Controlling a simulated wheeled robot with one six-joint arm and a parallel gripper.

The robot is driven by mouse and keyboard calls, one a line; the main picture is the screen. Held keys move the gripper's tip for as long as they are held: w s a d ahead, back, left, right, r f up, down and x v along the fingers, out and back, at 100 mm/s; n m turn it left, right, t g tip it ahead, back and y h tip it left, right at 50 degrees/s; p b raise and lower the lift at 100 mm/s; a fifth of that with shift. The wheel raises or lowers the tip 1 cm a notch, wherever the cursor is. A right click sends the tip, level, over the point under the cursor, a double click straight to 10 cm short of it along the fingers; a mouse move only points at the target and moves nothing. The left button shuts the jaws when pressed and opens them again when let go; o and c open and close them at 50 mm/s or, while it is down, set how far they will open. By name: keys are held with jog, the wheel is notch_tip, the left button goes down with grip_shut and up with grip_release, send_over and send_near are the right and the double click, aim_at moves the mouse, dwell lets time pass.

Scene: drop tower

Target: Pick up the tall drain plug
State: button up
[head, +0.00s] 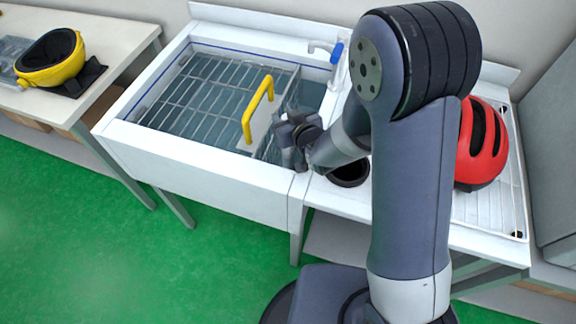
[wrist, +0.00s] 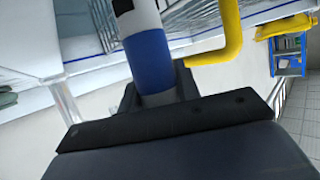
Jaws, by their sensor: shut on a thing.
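My gripper (head: 298,140) is over the right part of the sink (head: 215,187), beside the yellow handle. In the wrist view my gripper (wrist: 158,95) is shut on the tall drain plug (wrist: 148,55), a round post with blue, white and black bands. The post runs from between the fingers towards the top of the wrist view. In the head view the plug cannot be made out clearly beside the gripper. Whether its far end touches the sink bottom cannot be told.
A yellow handle (head: 257,108) rises close left of my gripper, with a wire rack (head: 205,90) beyond. A tap (head: 325,47) is behind. A dark round cup (head: 349,174) and red helmet (head: 482,142) are to the right; a yellow helmet (head: 52,58) is on the left table.

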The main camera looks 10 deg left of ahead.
grip_shut()
jog(key=shift+r, duration=0.1)
